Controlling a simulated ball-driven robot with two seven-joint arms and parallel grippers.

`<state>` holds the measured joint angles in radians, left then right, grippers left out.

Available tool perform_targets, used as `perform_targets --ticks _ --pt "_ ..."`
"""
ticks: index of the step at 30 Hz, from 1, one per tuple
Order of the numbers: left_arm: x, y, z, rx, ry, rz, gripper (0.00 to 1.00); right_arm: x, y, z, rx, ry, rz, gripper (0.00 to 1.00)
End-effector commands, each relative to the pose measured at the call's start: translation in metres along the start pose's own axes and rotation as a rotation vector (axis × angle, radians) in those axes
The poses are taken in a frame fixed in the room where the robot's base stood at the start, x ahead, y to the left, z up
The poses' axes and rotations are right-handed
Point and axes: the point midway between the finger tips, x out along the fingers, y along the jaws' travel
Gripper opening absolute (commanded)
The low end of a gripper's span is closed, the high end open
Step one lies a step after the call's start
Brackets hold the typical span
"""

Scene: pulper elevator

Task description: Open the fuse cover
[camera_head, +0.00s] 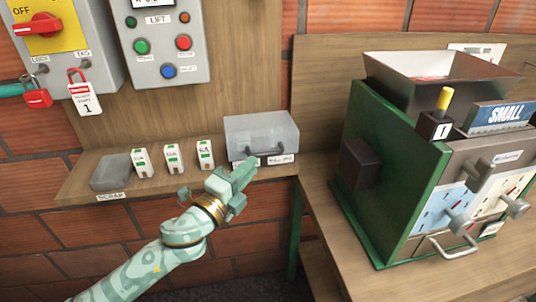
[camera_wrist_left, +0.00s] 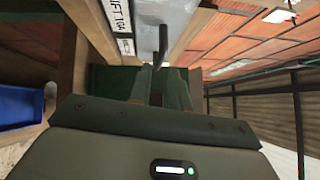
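The fuse cover (camera_head: 262,132) is a grey, see-through box with a dark bar handle (camera_head: 266,152) low on its front, at the right end of the wooden shelf. It looks closed. My left gripper (camera_head: 243,172) is just below and in front of the handle's left part. In the left wrist view, the fingers (camera_wrist_left: 160,88) stand a little apart, and the dark handle (camera_wrist_left: 162,45) shows just beyond the gap between them. I cannot tell whether they touch it. What is inside the cover is hard to make out. My right gripper is not in view.
Several white fuses (camera_head: 173,158) and a grey scrap tray (camera_head: 110,172) stand on the shelf to the left. The lift control box (camera_head: 162,45) hangs above. A green machine with a hopper (camera_head: 375,170) stands close on the right.

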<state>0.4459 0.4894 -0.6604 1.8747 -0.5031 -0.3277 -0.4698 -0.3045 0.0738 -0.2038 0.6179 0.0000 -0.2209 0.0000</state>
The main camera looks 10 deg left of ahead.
Motion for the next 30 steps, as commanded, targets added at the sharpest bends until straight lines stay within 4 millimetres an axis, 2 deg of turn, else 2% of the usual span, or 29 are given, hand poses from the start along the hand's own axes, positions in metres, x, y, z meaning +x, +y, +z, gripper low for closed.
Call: perform_targets --ticks 3,10,20,21,23,30 --pt "0.027 0.001 0.000 -0.001 0.000 -0.001 0.19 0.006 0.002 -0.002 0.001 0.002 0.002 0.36" --pt "0.057 0.001 0.000 -0.001 0.000 0.001 0.19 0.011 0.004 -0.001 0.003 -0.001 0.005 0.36" --pt "0.063 0.000 -0.001 -0.002 0.000 0.001 0.19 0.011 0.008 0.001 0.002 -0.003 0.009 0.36" --pt "0.063 0.000 0.000 -0.002 0.000 0.001 0.17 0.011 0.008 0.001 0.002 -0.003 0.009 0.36" --pt "0.063 0.000 0.000 -0.002 0.000 0.001 0.00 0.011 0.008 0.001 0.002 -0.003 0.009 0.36" --pt "0.063 -0.001 0.000 -0.004 0.000 0.003 0.00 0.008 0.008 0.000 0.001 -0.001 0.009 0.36"
